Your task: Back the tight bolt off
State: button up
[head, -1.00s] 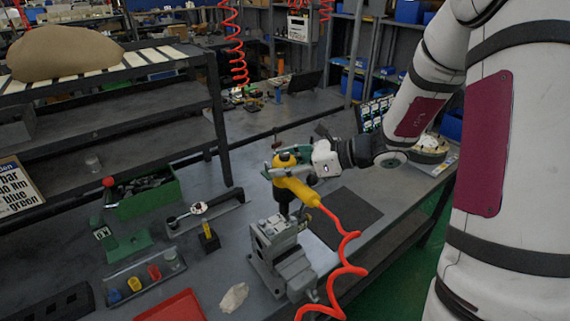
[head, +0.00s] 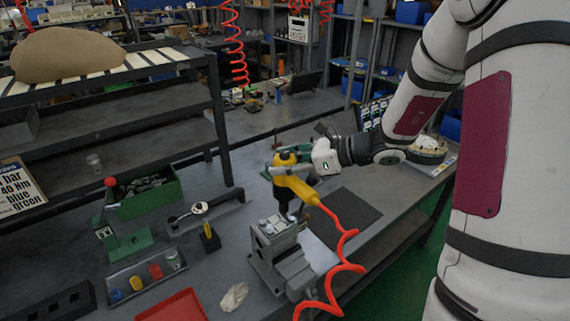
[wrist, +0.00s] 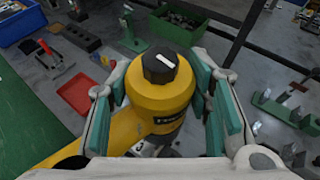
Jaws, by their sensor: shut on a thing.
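My gripper (head: 296,157) is shut on a yellow power tool (head: 294,184) with a red coiled hose. In the wrist view, the green finger pads of my gripper (wrist: 160,92) flank the yellow tool head (wrist: 163,100), which has a black dial (wrist: 160,64) with a white mark on top. The tool points down over a grey valve block (head: 272,236) with bolt heads on its top, seated on a grey vise-like fixture (head: 293,272). The tool's lower end is near the block's top; I cannot tell whether it touches a bolt. Which bolt is tight does not show.
Left of the block are a torque wrench (head: 202,208) on a stand, a tray (head: 128,287) of coloured pieces, a red tray (head: 172,306), a green bin (head: 150,204) and a crumpled cloth (head: 234,297). A dark mat (head: 348,213) lies right. A partly cut-off sign (head: 18,187) stands left.

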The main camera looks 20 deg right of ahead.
jog(key=shift+r+p, duration=1.1)
jog(key=shift+r, duration=2.1)
